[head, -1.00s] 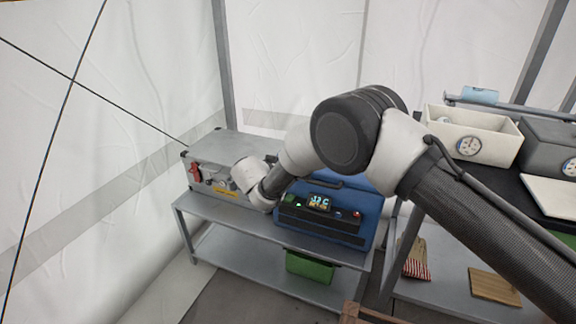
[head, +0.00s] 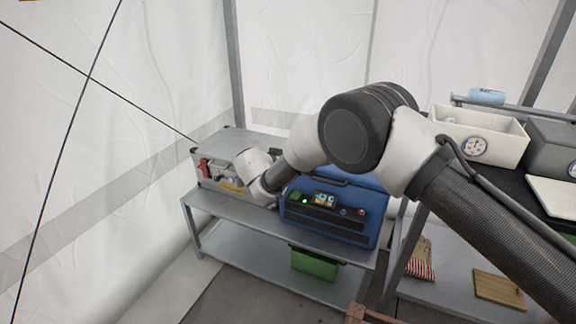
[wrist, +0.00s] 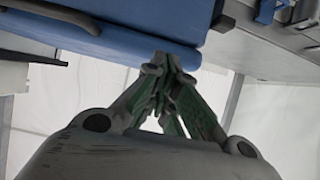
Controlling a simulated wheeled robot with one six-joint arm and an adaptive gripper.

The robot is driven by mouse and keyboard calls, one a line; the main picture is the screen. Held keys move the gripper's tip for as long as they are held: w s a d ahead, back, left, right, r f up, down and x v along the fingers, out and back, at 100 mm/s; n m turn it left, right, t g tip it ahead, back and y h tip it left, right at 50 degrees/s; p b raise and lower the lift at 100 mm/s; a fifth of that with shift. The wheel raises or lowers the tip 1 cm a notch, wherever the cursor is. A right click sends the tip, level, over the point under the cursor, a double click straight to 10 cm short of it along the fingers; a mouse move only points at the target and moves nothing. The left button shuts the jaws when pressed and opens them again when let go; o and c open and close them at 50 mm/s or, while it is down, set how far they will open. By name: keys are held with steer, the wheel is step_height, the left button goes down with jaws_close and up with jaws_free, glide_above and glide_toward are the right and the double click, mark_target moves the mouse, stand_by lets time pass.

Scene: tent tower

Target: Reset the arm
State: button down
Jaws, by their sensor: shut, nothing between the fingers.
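My gripper (wrist: 165,68) shows in the wrist view with its fingertips together and nothing between them. In that view the tips are close to the edge of a blue surface; I cannot tell whether they touch it. In the head view my arm reaches across to the shelf on the left, and its fingers are hidden behind the wrist. A blue device (head: 325,228) with a small lit display and buttons stands on the metal shelf (head: 235,213), just right of my wrist.
A grey metal case (head: 228,143) with a red part sits left of the blue device. A green bin (head: 314,265) is on the lower shelf. At right, a cream box (head: 505,146) with a dial and a grey box (head: 556,146) stand on a dark tabletop.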

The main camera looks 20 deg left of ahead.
steer(key=s+f, duration=0.5)
steer(key=s, duration=0.1)
steer(key=s+d+f+n+g+h, duration=0.25)
steer(key=d+f+n, duration=0.25)
steer(key=d+n, duration=0.25)
steer(key=s+d+r+n+g+h, duration=0.1)
steer(key=d+r+g, duration=0.1)
steer(key=d+r, duration=0.6)
steer(key=d+r+g+h, duration=0.1)
steer(key=d+r+g, duration=0.3)
steer(key=d, duration=0.9)
steer(key=s+d+r+n+g+h, duration=0.1)
steer(key=d+r, duration=0.6)
steer(key=d, duration=0.3)
steer(key=s+d+r+m+y, duration=0.1)
steer(key=s+d+r+m, duration=0.2)
steer(key=s+d+r, duration=0.3)
steer(key=s+d+r+m+t+y, duration=0.1)
steer(key=s+d+r, duration=0.6)
steer(key=d, duration=0.9)
steer(key=s+d+r+m+y, duration=0.3)
steer(key=s+d+r+m, duration=0.2)
steer(key=s+d, duration=0.4)
steer(key=shift+s+d+r+t, duration=0.15)
steer(key=shift+d+r+t, duration=0.2)
steer(key=shift+d+r, duration=0.6)
